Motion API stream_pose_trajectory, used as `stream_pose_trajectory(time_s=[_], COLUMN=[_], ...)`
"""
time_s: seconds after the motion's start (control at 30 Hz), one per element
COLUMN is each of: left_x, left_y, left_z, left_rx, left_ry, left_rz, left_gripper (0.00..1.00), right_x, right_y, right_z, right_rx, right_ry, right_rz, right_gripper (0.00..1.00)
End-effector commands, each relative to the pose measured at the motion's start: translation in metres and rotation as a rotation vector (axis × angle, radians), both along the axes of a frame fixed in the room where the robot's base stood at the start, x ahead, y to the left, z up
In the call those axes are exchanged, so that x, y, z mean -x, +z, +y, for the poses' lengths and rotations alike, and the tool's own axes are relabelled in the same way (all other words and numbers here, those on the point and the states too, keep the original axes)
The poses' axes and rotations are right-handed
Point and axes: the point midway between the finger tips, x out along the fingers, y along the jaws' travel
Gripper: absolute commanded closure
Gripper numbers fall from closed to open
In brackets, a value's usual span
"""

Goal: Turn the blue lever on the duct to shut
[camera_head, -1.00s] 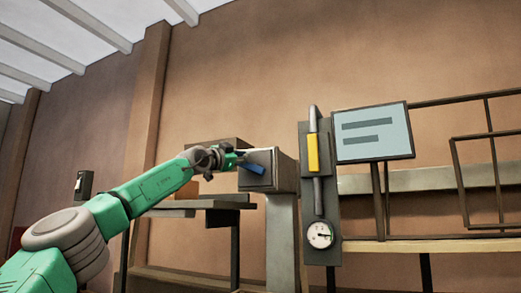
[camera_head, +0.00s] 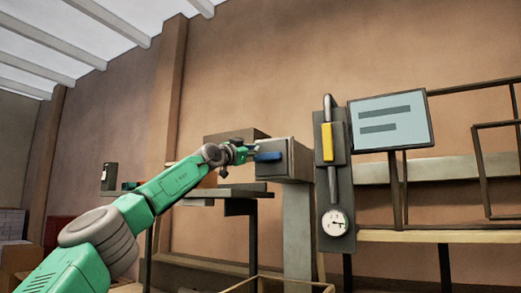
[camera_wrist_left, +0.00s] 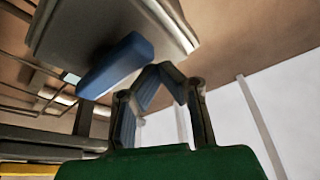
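The blue lever (camera_head: 268,156) sits on the front of the grey box-shaped duct end (camera_head: 273,170) and looks close to level. In the left wrist view the lever (camera_wrist_left: 115,65) is a blue bar on the underside of the pale duct face (camera_wrist_left: 85,28). My left gripper (camera_head: 250,150) is just left of the lever. In the wrist view its fingertips (camera_wrist_left: 160,70) meet, with nothing seen between them. They are beside the lever's near end; I cannot tell whether they touch it. My right gripper is not in view.
Right of the duct stand a dark panel with a yellow-gripped handle (camera_head: 327,141) and a round gauge (camera_head: 335,222), then a screen (camera_head: 391,121) on a post. Boxes (camera_head: 18,258) are at the far left.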

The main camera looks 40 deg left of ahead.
Motion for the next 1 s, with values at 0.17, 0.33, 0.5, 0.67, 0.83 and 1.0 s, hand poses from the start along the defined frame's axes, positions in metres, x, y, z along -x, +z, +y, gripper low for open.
stream_pose_trajectory(time_s=[0.17,0.33,0.5,0.67,0.83,1.0], left_x=[-0.005,-0.008,-0.009,-0.010,-0.009,-0.003], left_y=[-0.010,-0.012,-0.014,-0.014,-0.011,0.010], left_z=[0.002,-0.001,-0.002,-0.002,-0.003,0.000], left_rx=[-0.007,-0.009,-0.009,-0.010,-0.011,-0.009], left_ry=[0.011,0.009,0.006,0.005,0.005,0.007], left_rz=[0.020,0.025,0.027,0.028,0.028,0.022], left_gripper=[1.00,1.00,1.00,1.00,1.00,1.00], right_x=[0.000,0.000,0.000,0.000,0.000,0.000], right_y=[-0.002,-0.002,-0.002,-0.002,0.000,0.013], right_z=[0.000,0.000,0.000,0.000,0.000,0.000], right_rx=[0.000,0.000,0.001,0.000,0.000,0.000], right_ry=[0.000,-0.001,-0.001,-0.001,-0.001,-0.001], right_rz=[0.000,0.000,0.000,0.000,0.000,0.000], right_gripper=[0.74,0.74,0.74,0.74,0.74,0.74])
